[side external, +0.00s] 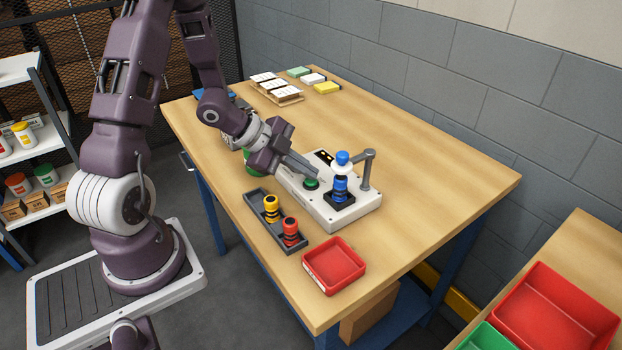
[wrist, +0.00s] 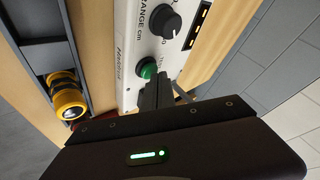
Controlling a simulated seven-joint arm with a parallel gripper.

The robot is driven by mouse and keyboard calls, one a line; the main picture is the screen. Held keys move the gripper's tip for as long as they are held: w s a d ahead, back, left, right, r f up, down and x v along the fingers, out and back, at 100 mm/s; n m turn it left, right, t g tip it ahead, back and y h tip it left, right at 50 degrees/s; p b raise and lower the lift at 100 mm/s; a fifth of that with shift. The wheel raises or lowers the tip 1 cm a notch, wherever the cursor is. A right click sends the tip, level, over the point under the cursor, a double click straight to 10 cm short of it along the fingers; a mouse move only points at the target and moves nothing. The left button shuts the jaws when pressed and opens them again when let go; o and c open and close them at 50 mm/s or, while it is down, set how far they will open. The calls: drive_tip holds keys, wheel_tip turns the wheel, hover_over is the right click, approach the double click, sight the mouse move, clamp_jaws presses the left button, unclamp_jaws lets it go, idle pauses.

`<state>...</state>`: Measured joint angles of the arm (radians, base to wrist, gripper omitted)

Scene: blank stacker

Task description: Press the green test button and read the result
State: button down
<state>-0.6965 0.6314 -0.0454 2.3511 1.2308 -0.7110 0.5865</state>
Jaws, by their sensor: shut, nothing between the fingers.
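The white tester box (side external: 354,213) stands on the wooden table; its white face also shows in the wrist view (wrist: 128,42). The round green button (side external: 311,183) is on its top, and it shows in the wrist view (wrist: 148,68) too, partly behind my fingertips. My gripper (side external: 317,174) is shut and empty, its tips very close to the green button; I cannot tell whether they touch it. A dark display with small yellow marks (side external: 325,155) is on the box, too small to read. A blue-banded piece (side external: 340,187) stands in the box's black socket, under a blue-knobbed post arm.
A dark rack (side external: 275,224) with a yellow piece (side external: 271,208) and a red piece (side external: 290,231) lies in front of the box. An empty red tray (side external: 334,265) sits at the table's near corner. Cards and small blocks (side external: 327,88) lie at the back. The right of the table is clear.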

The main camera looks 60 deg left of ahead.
sight(307, 180)
drive_tip(key=shift+f, duration=0.15)
idle(0.4)
drive_tip(key=shift+r, duration=0.85)
drive_tip(key=shift+r, duration=2.5)
